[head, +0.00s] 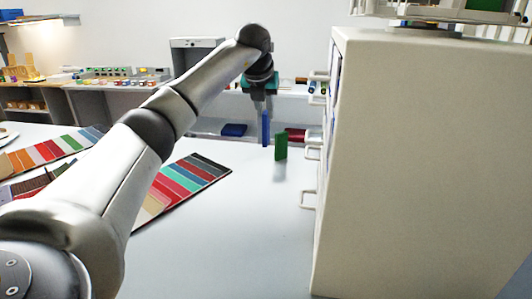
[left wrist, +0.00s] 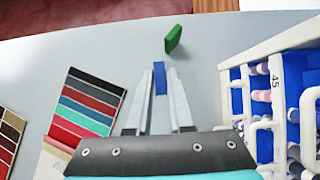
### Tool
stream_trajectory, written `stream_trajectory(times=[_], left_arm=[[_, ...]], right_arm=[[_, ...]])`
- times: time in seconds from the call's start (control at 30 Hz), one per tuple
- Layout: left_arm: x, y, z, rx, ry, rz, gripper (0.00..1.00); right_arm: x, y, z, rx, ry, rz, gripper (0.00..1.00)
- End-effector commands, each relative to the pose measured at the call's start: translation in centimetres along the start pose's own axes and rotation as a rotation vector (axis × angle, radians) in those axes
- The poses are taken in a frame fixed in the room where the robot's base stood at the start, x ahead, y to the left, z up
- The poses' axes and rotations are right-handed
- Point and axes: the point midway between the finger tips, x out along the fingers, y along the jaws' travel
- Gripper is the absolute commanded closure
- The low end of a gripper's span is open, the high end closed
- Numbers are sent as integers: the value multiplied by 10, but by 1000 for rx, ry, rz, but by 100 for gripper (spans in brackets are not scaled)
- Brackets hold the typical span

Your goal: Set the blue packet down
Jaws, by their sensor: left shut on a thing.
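The blue packet (head: 265,129) is a thin upright piece held in my left gripper (head: 265,112). In the left wrist view the blue packet (left wrist: 160,78) shows between the fingertips of the left gripper (left wrist: 159,88), which is shut on it. A green packet (head: 281,146) stands upright on the counter just right of the blue packet; it also shows in the left wrist view (left wrist: 173,39), ahead of the fingertips. The two packets look apart in the wrist view. I cannot tell how high the blue packet is above the counter. My right gripper is not in view.
A large pale cabinet (head: 420,165) with handles stands close on the right; it also shows in the wrist view (left wrist: 262,50). A striped swatch card (head: 190,182) lies on the counter (head: 235,235) to the left. The counter front is clear. A shelf stands behind.

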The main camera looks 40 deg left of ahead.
Motion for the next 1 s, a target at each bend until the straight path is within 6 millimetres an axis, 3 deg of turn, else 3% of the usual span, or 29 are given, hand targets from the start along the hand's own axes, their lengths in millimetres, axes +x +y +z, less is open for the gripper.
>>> stream_trajectory(times=[0.03,0.13,0.47,0.67,1.0], left_arm=[[14,1,-10,1,4,3,100],[32,1,-21,1,3,2,100],[55,0,-36,1,2,1,100],[81,0,-53,0,2,1,100],[84,0,-54,0,0,0,100]], right_arm=[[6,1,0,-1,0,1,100],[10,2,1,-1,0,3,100],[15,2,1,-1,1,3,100],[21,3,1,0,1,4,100],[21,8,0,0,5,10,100]])
